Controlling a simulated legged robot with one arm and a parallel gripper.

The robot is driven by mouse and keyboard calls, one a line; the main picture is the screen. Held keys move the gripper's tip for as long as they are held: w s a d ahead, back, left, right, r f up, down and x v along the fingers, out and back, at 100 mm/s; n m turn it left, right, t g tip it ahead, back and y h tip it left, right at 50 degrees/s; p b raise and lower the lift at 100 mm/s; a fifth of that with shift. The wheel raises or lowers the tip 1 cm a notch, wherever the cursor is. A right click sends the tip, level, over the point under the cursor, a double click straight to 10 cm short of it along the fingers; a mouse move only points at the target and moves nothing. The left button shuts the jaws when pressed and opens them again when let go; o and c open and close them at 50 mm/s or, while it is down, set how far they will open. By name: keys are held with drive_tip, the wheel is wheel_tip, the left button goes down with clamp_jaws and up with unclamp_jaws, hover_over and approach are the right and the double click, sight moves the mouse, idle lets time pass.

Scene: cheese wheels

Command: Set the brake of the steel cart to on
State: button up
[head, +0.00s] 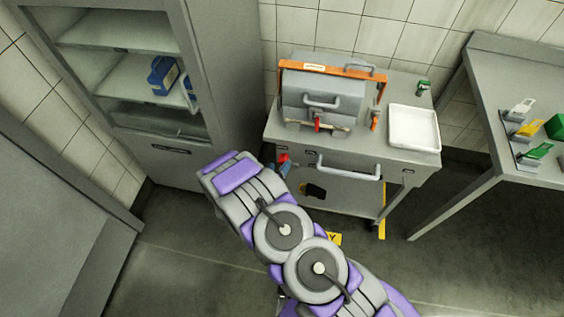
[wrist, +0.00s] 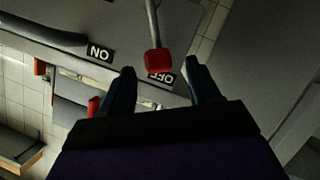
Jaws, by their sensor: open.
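The steel cart (head: 345,157) stands against the tiled wall in the head view. Its brake lever has a red knob, seen in the head view (head: 284,158) at the cart's left front edge and in the wrist view (wrist: 158,62). In the wrist view the knob is beside the OFF label (wrist: 162,78), partly covering it. The ON label (wrist: 99,55) is to the left, apart from the knob. My gripper (wrist: 160,72) is open, its fingertips on either side of the knob's line. I cannot tell whether they touch it. In the head view my gripper (head: 278,168) is close to the knob.
A grey press with an orange frame (head: 330,69) and a white tray (head: 413,128) sit on the cart. A handle (head: 349,172) sticks out in front. An open cabinet (head: 120,65) stands left, a steel table (head: 500,100) right.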

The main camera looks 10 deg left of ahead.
sight(281, 163)
drive_tip(key=shift+b+x, duration=0.4)
drive_tip(key=shift+x, duration=1.9)
drive_tip(key=shift+r, duration=0.1)
clamp_jaws()
